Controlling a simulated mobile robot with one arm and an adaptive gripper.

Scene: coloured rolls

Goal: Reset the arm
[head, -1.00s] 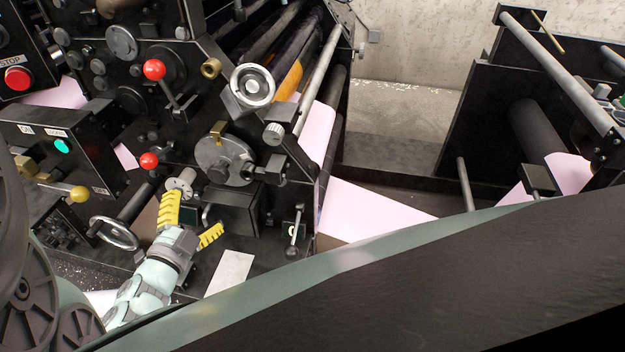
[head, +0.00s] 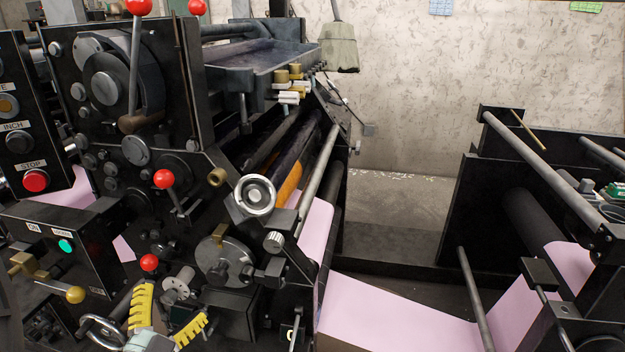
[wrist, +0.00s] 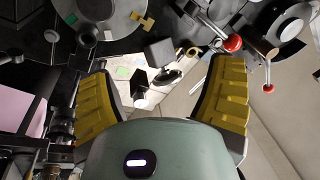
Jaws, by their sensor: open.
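My gripper (head: 168,322) shows at the bottom left of the head view, in front of the lower part of a black printing machine (head: 225,300). Its two yellow ribbed fingers are spread apart and nothing is between them. In the wrist view my gripper (wrist: 161,95) also has its fingers wide apart, with machine parts beyond the gap. Most of my arm is below the edge of the head view.
Red-knobbed levers (head: 164,179), a handwheel (head: 255,196) and a red stop button (head: 36,181) stick out from the machine. Pink paper (head: 390,310) runs from it toward a second black frame (head: 490,150) at right. Bare floor (head: 390,215) lies between them.

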